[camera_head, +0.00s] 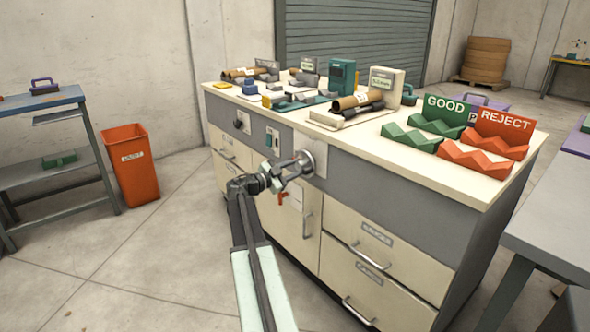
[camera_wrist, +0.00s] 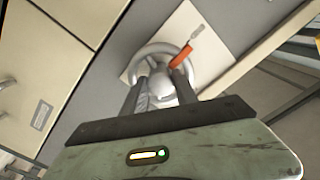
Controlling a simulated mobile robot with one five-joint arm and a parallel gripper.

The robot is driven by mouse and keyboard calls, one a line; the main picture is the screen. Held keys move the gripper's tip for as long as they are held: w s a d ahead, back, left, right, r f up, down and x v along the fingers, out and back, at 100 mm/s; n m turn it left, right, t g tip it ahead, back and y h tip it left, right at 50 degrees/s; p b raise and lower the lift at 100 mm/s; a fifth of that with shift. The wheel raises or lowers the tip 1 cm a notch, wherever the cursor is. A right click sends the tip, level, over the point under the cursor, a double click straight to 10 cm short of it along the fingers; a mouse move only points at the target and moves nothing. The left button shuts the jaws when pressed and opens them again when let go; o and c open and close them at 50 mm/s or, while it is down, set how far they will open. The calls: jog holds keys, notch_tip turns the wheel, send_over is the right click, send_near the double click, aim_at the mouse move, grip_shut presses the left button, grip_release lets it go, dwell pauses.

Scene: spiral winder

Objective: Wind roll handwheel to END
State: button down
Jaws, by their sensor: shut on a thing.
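The roll handwheel (camera_wrist: 143,53) is a grey metal wheel on a pale square plate on the cabinet's front. In the head view the handwheel (camera_head: 317,157) is partly hidden by my gripper (camera_head: 296,166). In the wrist view my gripper (camera_wrist: 160,83) has its two dark fingers on either side of a rounded grey part at the wheel, shut on it. An orange-red piece (camera_wrist: 181,57) lies at the wheel's upper right, with a small pale strip (camera_wrist: 197,34) beyond it. No END lettering is readable.
The cabinet top (camera_head: 410,163) carries the winder parts, green GOOD racks (camera_head: 410,138) and orange REJECT racks (camera_head: 475,160). An orange bin (camera_head: 130,175) stands left; a grey table (camera_head: 555,225) stands right.

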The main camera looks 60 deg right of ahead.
jog(key=c, duration=1)
grip_release()
jog(key=shift+o, duration=0.2)
jog(key=shift+a, duration=0.1)
jog(key=v, duration=0.7)
jog(key=shift+a, duration=0.3)
jog(key=shift+w, duration=0.1)
